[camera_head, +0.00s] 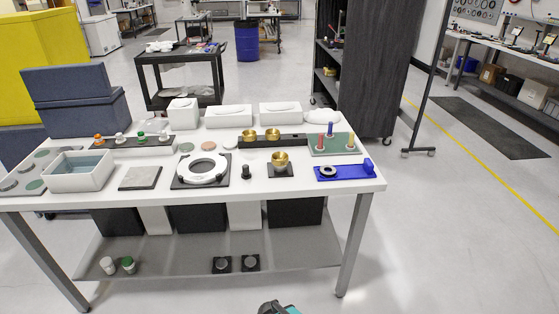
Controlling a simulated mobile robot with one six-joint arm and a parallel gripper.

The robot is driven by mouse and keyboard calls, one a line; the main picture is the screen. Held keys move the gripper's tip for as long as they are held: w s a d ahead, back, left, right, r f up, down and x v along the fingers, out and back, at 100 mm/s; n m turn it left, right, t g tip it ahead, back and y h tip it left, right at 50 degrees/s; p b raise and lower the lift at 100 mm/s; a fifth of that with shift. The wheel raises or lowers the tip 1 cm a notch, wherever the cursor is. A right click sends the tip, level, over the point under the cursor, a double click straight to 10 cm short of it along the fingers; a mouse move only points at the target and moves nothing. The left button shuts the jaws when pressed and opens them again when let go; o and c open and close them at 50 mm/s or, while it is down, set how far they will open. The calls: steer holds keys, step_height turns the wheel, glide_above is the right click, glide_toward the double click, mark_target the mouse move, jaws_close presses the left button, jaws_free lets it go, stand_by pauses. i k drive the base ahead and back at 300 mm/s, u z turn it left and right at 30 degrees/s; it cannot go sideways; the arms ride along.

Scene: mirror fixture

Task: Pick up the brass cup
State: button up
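Several brass-coloured items are on the white table. A brass cup (280,160) stands on a small black square base, right of the table's middle. Two more brass cups, a left one (249,137) and a right one (273,135), sit side by side on a long black holder (295,141) behind it. My gripper (278,308) shows only as a dark and teal tip at the bottom edge, in front of the table and well apart from the cups. Its fingers are too cut off to tell whether it is open or shut.
Near the single cup are a white ring on a black plate (202,171), a dark knob (246,172), a blue fixture (345,172) and a green pegboard (334,145). White boxes (229,117) line the back. A lower shelf (190,262) holds small items. Floor right of the table is clear.

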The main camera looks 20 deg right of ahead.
mark_target(278, 159)
steer(key=z, duration=1.25)
steer(key=k, duration=0.1)
steer(key=u, duration=2.65)
steer(key=i, duration=0.7)
steer(key=z, duration=0.8)
